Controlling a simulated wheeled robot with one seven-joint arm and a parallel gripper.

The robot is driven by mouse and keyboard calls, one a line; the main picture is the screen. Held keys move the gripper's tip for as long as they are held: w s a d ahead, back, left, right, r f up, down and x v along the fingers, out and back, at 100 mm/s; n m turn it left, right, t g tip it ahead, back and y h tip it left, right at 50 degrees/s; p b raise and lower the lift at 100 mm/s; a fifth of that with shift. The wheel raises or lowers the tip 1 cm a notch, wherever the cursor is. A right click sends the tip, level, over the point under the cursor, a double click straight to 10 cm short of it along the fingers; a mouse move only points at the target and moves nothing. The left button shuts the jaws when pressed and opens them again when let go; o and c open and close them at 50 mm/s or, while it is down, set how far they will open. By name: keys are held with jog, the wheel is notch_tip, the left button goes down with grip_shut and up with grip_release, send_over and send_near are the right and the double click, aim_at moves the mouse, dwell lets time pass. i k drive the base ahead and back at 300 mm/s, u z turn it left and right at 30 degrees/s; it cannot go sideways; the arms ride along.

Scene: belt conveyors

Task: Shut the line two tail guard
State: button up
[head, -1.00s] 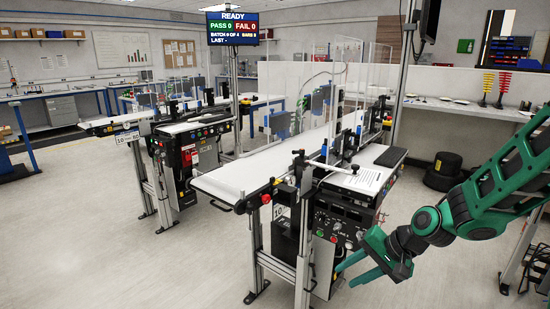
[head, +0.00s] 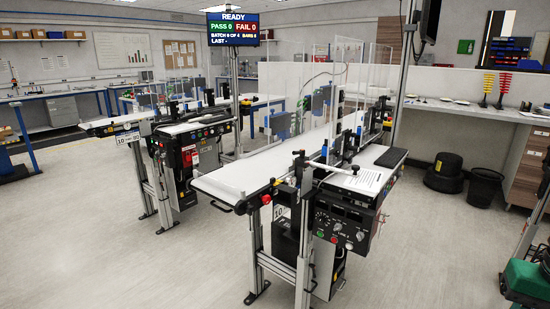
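The nearer conveyor (head: 243,180) stands in the middle of the head view, its white belt running away from me. Its front control box (head: 342,228) carries a line label too small to read with certainty. Clear upright panels (head: 349,65) stand around the far part of this conveyor. I cannot tell which panel or cover is the line two tail guard, or whether it is open or shut. My gripper is out of the picture.
A second conveyor (head: 193,126) stands to the left, with a status screen (head: 233,28) reading READY above. Black tyres (head: 444,175) and a black bin (head: 485,186) stand at the right by a white bench. The floor in front and at left is clear.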

aim_at(287, 195)
jog(key=z, duration=0.9)
jog(key=i, duration=1.05)
jog(key=u, duration=1.65)
